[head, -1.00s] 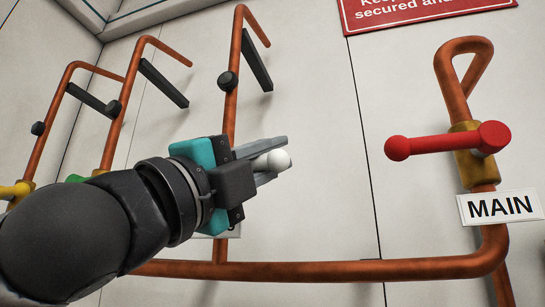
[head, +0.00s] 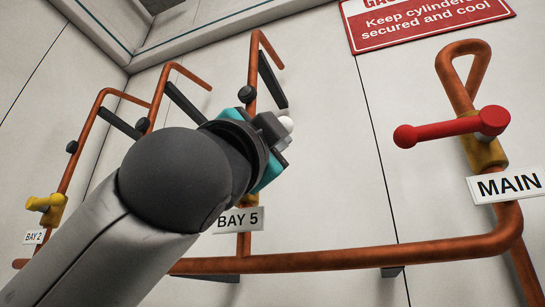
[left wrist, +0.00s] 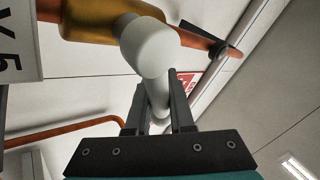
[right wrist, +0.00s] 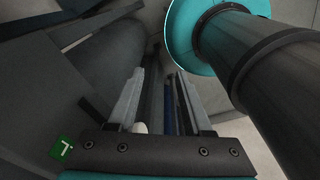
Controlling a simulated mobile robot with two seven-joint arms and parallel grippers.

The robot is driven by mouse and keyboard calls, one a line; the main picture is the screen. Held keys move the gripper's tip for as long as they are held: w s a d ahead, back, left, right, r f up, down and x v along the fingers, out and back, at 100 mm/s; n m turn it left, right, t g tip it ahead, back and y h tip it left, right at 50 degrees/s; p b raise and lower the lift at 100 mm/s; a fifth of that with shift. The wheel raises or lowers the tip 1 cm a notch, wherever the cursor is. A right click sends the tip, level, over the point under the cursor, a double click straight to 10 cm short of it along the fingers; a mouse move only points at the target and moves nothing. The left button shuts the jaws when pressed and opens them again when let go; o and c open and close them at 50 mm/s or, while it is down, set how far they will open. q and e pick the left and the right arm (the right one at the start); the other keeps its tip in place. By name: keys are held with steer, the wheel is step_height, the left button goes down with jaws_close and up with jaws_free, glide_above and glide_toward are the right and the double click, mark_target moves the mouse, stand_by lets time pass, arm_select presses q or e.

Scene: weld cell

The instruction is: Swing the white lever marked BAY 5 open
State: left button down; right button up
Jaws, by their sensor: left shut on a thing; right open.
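The white BAY 5 lever shows in the left wrist view as a thick round hub (left wrist: 150,47) with a rod running from it between my left fingers. In the head view only its white ball end (head: 287,123) shows, right of the BAY 5 pipe; its valve is hidden behind my arm. My left gripper (head: 279,132) is shut on the lever; its fingers flank the rod in the left wrist view (left wrist: 160,90). The BAY 5 plate (head: 239,220) hangs below. My right gripper (right wrist: 158,78) is open in its wrist view, with no lever between its fingers.
The red MAIN lever (head: 450,129) stands to the right above the MAIN plate (head: 506,185). The yellow BAY 2 lever (head: 42,203) is at far left. A copper pipe (head: 350,257) runs along the bottom. The wall between BAY 5 and MAIN is bare.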

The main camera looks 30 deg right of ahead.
arm_select(q)
steer(key=shift+n+t, duration=0.4)
arm_select(e)
steer(key=shift+f, duration=0.1)
arm_select(q)
steer(key=shift+r, duration=0.1)
steer(key=c, duration=0.8)
jaws_free()
steer(key=shift+w, duration=0.1)
